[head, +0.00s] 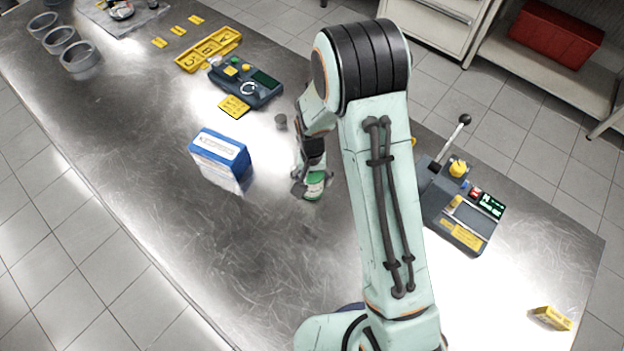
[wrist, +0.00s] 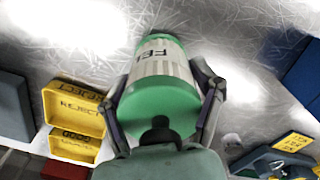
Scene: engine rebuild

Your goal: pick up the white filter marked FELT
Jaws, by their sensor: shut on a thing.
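The white filter (wrist: 163,68) has a pleated white body, green end caps and dark letters reading FEL, the rest being turned out of sight. In the wrist view my gripper (wrist: 166,82) has a finger on each side of it and is shut on it. In the head view the filter (head: 315,184) shows as a small green and white piece at my gripper (head: 309,186), right of the blue box. My arm partly covers it. I cannot tell whether it touches the table.
A blue box (head: 219,154) stands on the steel table (head: 200,255). A dark device with a screen (head: 262,88) and a yellow tray (head: 208,50) lie behind. A lever device (head: 458,215) is right of my arm. Yellow REJECT (wrist: 76,105) and GOOD bins show in the wrist view. The front left table is clear.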

